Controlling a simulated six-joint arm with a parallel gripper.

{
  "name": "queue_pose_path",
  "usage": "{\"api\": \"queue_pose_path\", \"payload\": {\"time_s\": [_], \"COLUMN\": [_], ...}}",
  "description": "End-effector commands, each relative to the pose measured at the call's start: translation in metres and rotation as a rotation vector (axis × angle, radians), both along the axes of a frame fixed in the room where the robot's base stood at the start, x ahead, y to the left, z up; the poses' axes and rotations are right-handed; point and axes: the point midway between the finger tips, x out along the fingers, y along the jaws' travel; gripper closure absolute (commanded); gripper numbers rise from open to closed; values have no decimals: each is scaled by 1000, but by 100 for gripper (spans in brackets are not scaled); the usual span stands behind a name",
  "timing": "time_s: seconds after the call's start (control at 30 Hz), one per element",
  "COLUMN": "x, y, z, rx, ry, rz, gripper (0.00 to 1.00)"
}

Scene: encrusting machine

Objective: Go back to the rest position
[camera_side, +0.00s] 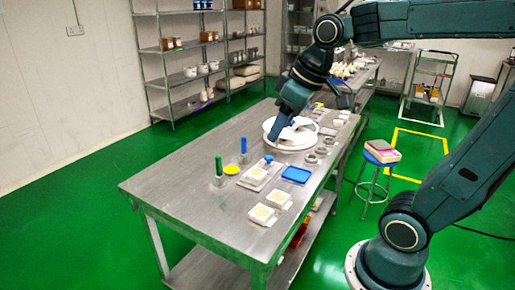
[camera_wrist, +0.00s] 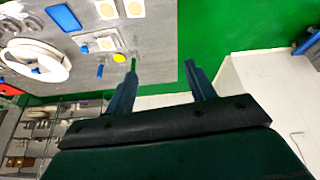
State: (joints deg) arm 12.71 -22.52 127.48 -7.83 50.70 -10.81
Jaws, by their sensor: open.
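My gripper (camera_side: 273,137) hangs from the arm over the metal table, in front of the left part of the large white round dish (camera_side: 292,143) in the side view. In the wrist view my gripper (camera_wrist: 161,70) has its two fingers wide apart with nothing between them. Past the fingers lie the grey tabletop's edge and the green floor. Whether the fingertips touch anything below cannot be told from the side view.
The table (camera_side: 185,180) bears a green-topped holder (camera_side: 219,168), a blue-topped one (camera_side: 244,147), a yellow disc (camera_side: 232,170), a blue tray (camera_side: 296,175) and several white square pieces (camera_side: 262,214). A stool with books (camera_side: 381,153) stands to the right. Shelves (camera_side: 180,60) line the back wall.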

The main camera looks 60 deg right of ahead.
Motion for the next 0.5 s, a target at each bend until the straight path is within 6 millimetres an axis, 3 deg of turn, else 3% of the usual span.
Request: {"api": "queue_pose_path", "payload": {"time_s": [0.3, 0.5], "x": [-65, -90], "y": [29, 35], "z": [-15, -27], "rx": [25, 40], "ry": [-44, -59], "rz": [-47, -72], "gripper": [45, 45]}}
